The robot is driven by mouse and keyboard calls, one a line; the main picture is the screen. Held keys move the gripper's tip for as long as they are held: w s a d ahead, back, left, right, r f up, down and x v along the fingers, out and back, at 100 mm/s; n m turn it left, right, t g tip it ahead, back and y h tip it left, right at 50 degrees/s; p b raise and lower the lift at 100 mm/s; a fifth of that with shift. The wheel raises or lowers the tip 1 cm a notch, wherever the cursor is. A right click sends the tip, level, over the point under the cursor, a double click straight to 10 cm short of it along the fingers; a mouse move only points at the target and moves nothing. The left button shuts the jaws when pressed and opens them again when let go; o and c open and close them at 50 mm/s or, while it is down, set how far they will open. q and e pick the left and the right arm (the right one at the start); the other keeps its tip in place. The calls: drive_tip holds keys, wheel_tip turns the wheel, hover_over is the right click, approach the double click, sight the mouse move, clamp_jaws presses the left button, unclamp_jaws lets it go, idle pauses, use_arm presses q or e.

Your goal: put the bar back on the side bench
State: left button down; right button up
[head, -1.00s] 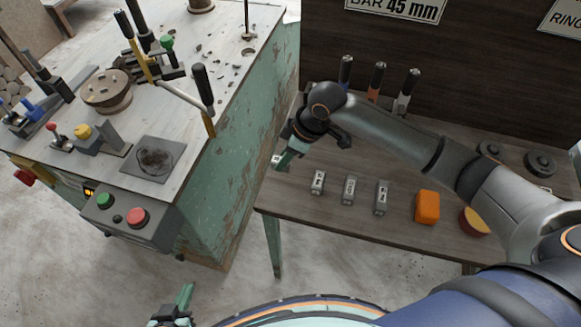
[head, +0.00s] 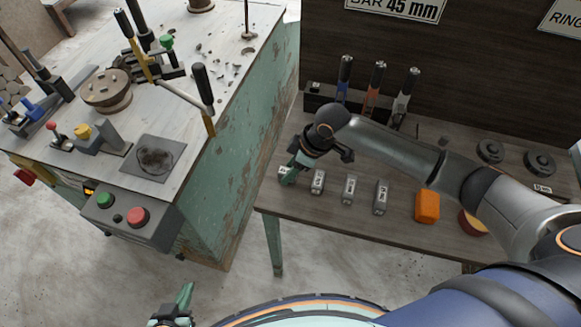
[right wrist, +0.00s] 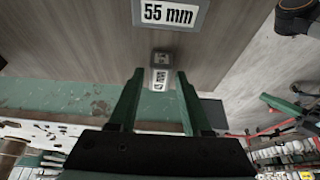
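A small grey bar (head: 284,171) with a white label is at the left end of the side bench (head: 330,222), in line with three similar bars (head: 318,182). In the right wrist view the bar (right wrist: 162,70) lies between my right fingertips, with a gap on each side; its number is too small to read. My right gripper (head: 291,176) is open around it, low over the bench; whether the bar rests fully on the top is hard to tell. My left gripper (head: 185,300) is low at the bottom left, away from the bench, its fingers only partly visible.
An orange block (head: 427,206) and dark discs (head: 490,151) are on the bench's right. Upright handled tools (head: 375,90) stand in a rack behind. A workbench (head: 240,170) with clamps and a button box (head: 130,212) is to the left. A 55 mm label (right wrist: 170,14) shows near the bar.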

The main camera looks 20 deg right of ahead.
drive_tip(key=shift+o, duration=0.8)
drive_tip(key=p+v, duration=0.1)
drive_tip(key=v, duration=1.1)
drive_tip(key=shift+w+r, duration=0.1)
drive_tip(key=shift+r, duration=0.05)
